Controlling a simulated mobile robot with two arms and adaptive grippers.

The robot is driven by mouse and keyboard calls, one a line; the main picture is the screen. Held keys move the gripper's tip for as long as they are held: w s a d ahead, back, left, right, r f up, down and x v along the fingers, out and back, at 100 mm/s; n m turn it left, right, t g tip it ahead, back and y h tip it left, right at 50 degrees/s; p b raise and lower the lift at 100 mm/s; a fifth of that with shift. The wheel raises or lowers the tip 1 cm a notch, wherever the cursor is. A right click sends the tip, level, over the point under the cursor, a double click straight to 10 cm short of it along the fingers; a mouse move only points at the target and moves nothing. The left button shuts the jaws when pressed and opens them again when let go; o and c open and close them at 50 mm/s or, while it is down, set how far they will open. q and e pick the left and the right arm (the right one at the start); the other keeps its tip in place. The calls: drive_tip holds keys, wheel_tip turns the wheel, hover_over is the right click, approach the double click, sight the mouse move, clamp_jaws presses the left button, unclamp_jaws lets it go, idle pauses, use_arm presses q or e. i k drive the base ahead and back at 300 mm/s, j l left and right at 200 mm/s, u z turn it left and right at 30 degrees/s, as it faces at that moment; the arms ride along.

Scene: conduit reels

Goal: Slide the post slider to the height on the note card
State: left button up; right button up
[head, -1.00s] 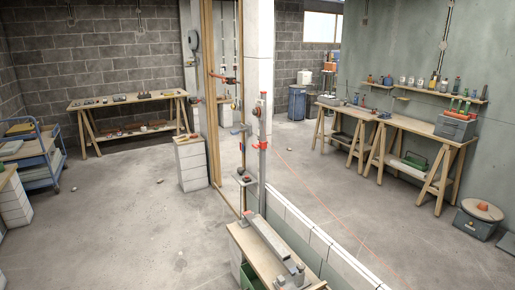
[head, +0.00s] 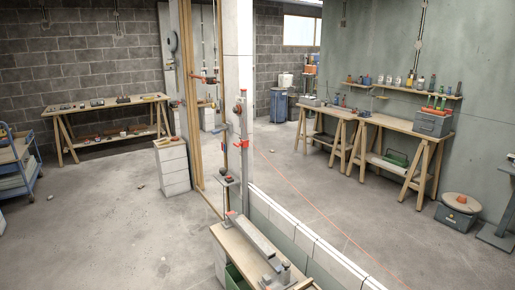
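A tall grey metal post (head: 243,165) stands upright at the far end of a narrow wooden bench, near the picture's middle. A red clamp-like part (head: 242,144) sits around its mid-height, and a small round part (head: 238,108) is higher up. I cannot tell for sure which of these is the slider. A thinner rod (head: 225,150) with small fittings stands just left of the post. I cannot make out a note card or any height marking at this size. Neither of my grippers is in view.
The narrow bench (head: 238,238) stands beside a low white block wall (head: 290,228). Trestle tables (head: 398,125) line the right wall, with a round drum (head: 458,211) and grey stand (head: 497,236) nearby. Another trestle table (head: 75,112) is at the back left. Open floor (head: 110,225) lies left.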

sight(244, 144)
drive_tip(key=i+j+z, duration=0.2)
drive_tip(key=z, duration=0.3)
drive_tip(key=i+j+z, duration=0.25)
drive_tip(key=z, duration=0.25)
drive_tip(key=i+j+z, duration=0.1)
drive_tip(key=j, duration=0.3)
drive_tip(key=i+j+z, duration=0.1)
drive_tip(key=j, duration=0.3)
drive_tip(key=i+j+z, duration=0.1)
drive_tip(key=i+j, duration=0.15)
drive_tip(key=j, duration=0.2)
drive_tip(key=i+j+z, duration=0.1)
drive_tip(key=j, duration=0.3)
drive_tip(key=i+j, duration=0.15)
drive_tip(key=j, duration=0.3)
drive_tip(key=i+j+z, duration=0.15)
drive_tip(key=j, duration=0.3)
drive_tip(key=k+l, duration=0.05)
